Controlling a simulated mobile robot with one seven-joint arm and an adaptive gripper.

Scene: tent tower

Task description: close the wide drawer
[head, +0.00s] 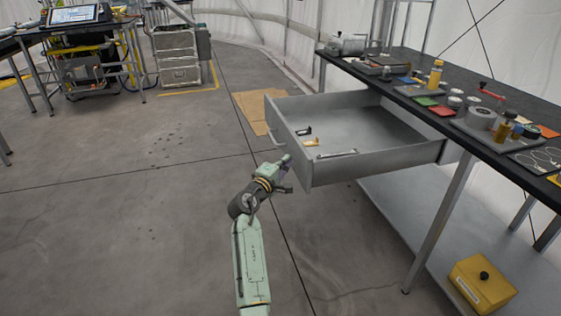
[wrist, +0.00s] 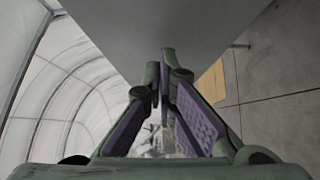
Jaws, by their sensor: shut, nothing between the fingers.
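The wide drawer (head: 362,128) is grey and pulled well out from under the dark workbench in the head view. It holds a few small black and yellow items and a flat metal tool. My gripper (head: 286,164) is at the near end of the drawer's front panel, close to its lower edge. The fingers also show in the wrist view (wrist: 166,85), tips together with nothing between them, under a large grey surface (wrist: 165,25). I cannot tell whether the tips touch the drawer. The drawer's handle (head: 272,136) is on the front panel, beyond my gripper.
The workbench top (head: 385,80) carries several tools, jars and coloured blocks. A bench leg (head: 437,222) stands right of the drawer. A yellow box (head: 481,284) sits on the lower shelf (head: 410,215). Cardboard (head: 250,108) lies on the floor behind the drawer.

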